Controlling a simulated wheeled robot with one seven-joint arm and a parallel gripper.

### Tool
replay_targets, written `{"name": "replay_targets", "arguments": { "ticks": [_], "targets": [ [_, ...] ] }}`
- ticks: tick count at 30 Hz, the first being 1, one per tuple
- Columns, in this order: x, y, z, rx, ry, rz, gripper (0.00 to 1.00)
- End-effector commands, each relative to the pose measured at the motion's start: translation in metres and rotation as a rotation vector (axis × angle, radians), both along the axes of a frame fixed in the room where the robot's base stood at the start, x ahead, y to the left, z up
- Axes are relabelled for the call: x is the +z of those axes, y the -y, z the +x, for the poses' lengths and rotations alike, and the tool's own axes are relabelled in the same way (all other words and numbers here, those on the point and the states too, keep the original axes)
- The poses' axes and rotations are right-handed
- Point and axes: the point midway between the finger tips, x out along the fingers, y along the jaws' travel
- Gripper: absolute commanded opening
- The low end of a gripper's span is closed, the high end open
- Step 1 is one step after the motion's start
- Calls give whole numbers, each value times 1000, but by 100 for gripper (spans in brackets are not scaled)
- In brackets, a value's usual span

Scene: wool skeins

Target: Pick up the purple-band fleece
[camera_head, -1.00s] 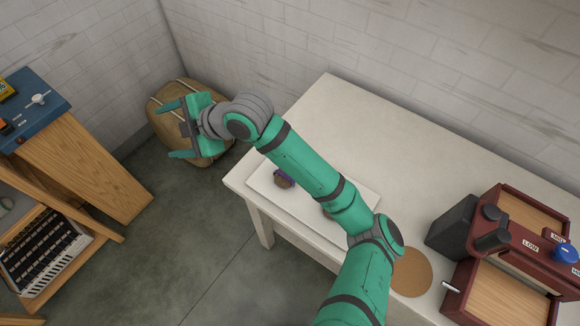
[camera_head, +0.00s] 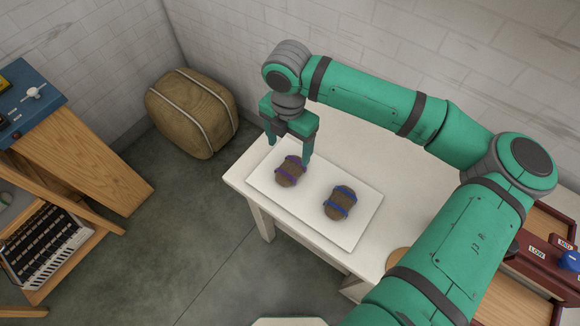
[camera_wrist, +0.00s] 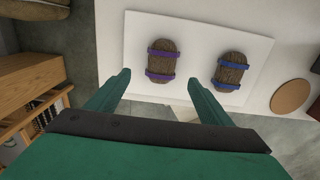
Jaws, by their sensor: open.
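The purple-band fleece (camera_head: 290,171) is a brown oval bundle with two purple bands. It lies on a white tray (camera_head: 336,238) on the pale table. In the wrist view it (camera_wrist: 161,61) lies beyond the fingertips, between their lines. A similar brown fleece with blue bands (camera_head: 339,203) lies to its right on the tray, and it also shows in the wrist view (camera_wrist: 231,72). My gripper (camera_head: 289,156) is open and empty, pointing down above the tray's far left part, near the purple-band fleece. In the wrist view my gripper's fingers (camera_wrist: 160,85) are wide apart.
The pale table (camera_head: 388,172) has free room behind the tray. A dark red box unit (camera_head: 555,262) stands at the right, partly behind my arm. A round cork mat (camera_wrist: 291,95) lies right of the tray. A tan bale (camera_head: 192,112) sits on the floor.

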Motion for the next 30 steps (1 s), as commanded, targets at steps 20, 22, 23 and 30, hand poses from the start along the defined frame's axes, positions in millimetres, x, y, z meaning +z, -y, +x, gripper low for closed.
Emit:
{"name": "replay_targets", "arguments": {
  "ticks": [20, 22, 23, 30],
  "targets": [
    [-77, 3, 0, 4, -1, 2, 74],
    [-84, 2, 1, 4, 1, 3, 74],
    [-87, 2, 1, 4, 0, 2, 74],
    [-92, 2, 1, 3, 2, 4, 74]
  ]
}}
